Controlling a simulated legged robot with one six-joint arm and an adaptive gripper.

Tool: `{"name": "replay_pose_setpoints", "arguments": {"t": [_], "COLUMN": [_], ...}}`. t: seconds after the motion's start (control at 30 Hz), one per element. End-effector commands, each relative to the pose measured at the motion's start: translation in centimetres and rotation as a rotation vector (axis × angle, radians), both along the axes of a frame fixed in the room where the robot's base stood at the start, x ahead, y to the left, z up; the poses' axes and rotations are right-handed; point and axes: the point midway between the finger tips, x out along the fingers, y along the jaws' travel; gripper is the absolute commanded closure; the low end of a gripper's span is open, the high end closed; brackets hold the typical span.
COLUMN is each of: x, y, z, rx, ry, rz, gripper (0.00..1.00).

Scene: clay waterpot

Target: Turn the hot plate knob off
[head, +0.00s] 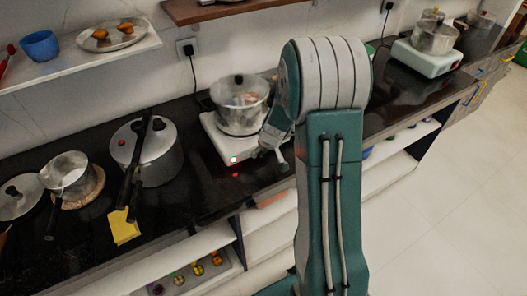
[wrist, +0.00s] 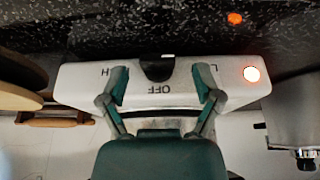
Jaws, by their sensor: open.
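The white hot plate (head: 213,133) stands on the dark counter with a lidded glass pot (head: 240,103) on top. Its front panel (wrist: 80,84) fills the middle of the wrist view, with upside-down marks H, OFF and L. The black knob (wrist: 156,68) is on that panel, and a lit indicator lamp (wrist: 251,74) glows at its right. My gripper (wrist: 161,92) is open, its two green fingers spread in front of the panel. The knob appears between and slightly beyond the fingertips; contact cannot be told. In the head view my gripper (head: 276,152) is at the hot plate's front, and the knob cannot be made out.
A pressure cooker (head: 150,150) and a small saucepan (head: 68,178) stand to the left on the counter. A yellow cloth or card (head: 124,227) lies at its front edge. A second white hot plate (head: 426,60) with a pot is far right. Open floor lies at right.

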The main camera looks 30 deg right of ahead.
Motion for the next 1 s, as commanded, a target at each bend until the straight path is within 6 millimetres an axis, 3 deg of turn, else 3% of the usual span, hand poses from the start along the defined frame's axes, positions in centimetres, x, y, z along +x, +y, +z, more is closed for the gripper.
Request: {"name": "replay_pose_setpoints", "arguments": {"t": [0.37, 0.57, 1.0], "x": [0.32, 0.31, 0.28], "y": [-0.01, -0.01, -0.12], "z": [-0.69, -0.7, -0.8], "rx": [-0.001, -0.001, 0.033], "ry": [-0.001, 0.0, 0.002], "rz": [0.0, 0.0, -0.002], "gripper": [0.17, 1.0, 0.99]}}
